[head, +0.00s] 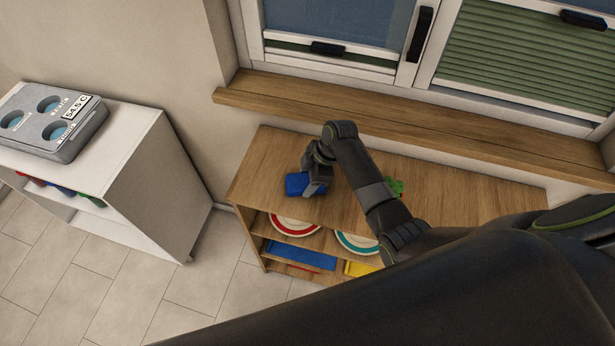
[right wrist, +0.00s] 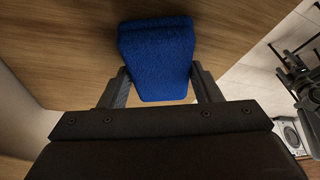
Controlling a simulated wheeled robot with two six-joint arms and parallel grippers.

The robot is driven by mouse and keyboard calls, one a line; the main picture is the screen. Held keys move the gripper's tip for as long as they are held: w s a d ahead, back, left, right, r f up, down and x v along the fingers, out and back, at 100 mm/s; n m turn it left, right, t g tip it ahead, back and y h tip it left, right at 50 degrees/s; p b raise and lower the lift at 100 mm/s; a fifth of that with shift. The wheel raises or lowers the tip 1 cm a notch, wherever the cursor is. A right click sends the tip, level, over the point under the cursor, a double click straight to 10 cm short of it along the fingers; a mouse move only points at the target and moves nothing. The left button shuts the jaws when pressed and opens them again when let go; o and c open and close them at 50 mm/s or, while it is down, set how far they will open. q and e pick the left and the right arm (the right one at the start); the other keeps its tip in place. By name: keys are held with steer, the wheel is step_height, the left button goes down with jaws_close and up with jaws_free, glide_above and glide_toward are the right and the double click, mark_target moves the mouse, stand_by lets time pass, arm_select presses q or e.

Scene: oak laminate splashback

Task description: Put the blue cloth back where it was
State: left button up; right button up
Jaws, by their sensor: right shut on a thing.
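The blue cloth (head: 297,183) is a small folded pad at the left end of the wooden shelf unit's top (head: 262,160). My right gripper (head: 312,188) is shut on it, reaching in from the right. In the right wrist view the blue cloth (right wrist: 157,57) sits between the two fingers of my right gripper (right wrist: 160,88), with wood behind it. I cannot tell whether the cloth touches the top.
A green object (head: 395,187) lies on the top behind my right arm. Plates (head: 294,226) and coloured trays (head: 300,254) fill the shelves below. A window sill (head: 400,120) runs behind. A white cabinet (head: 120,150) with a grey three-hole device (head: 55,120) stands left.

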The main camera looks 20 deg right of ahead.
steer(key=shift+f, duration=0.15)
steer(key=o, duration=0.9)
steer(key=shift+r, duration=0.25)
steer(key=b+v, duration=0.1)
steer(key=v, duration=1)
steer(key=shift+d+r, duration=0.2)
steer(key=shift+r, duration=0.15)
